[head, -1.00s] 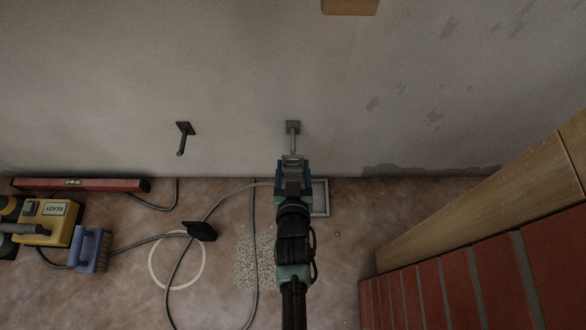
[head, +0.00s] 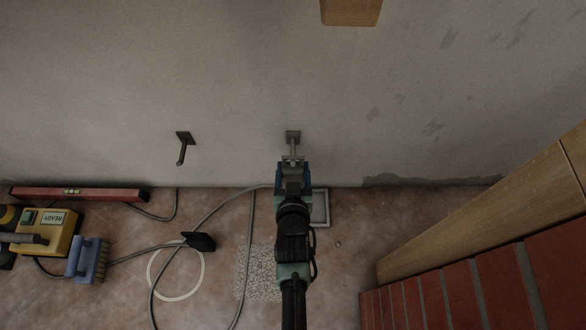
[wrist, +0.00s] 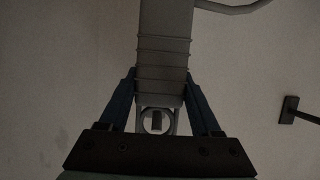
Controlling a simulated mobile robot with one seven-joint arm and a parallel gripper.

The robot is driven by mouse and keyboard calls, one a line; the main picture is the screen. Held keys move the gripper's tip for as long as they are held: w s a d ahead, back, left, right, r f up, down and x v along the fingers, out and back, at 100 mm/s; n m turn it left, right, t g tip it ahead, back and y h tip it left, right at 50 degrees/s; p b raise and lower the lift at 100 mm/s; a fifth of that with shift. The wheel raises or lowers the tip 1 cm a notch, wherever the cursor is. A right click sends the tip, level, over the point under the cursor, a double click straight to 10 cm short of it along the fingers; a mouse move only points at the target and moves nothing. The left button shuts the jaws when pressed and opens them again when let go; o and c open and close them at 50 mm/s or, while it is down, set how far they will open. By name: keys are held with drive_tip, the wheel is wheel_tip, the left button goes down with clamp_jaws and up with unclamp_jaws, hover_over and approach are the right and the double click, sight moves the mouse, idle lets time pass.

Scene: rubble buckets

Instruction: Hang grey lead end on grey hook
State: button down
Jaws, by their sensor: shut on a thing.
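The grey hook (head: 293,136) sticks out from the wall, straight above my gripper in the head view. My gripper (head: 293,168) is shut on the grey lead end, just below the hook plate. In the wrist view my gripper (wrist: 160,100) has its blue fingers on both sides of the grey lead end (wrist: 165,50). A ring at that end frames a small dark rectangle, apparently part of the hook. I cannot tell whether the hook passes through the ring. The grey lead (head: 215,205) runs left from my gripper down to the floor.
A dark hook (head: 183,146) is on the wall to the left. A black lead end (head: 200,241), red level (head: 100,194), yellow box (head: 50,232) and blue brush (head: 88,260) lie on the floor. A timber beam (head: 480,210) and bricks (head: 450,297) stand right.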

drive_tip(key=shift+w, duration=0.2)
idle(0.6)
drive_tip(key=shift+w, duration=0.9)
drive_tip(key=shift+f+b, duration=0.1)
drive_tip(key=shift+b, duration=0.2)
drive_tip(key=shift+f+b, duration=0.5)
drive_tip(key=shift+f, duration=0.1)
unclamp_jaws()
drive_tip(key=shift+f, duration=0.1)
drive_tip(key=shift+s, duration=0.1)
drive_tip(key=p+v, duration=0.7)
drive_tip(key=v, duration=0.6)
drive_tip(key=shift+p, duration=0.4)
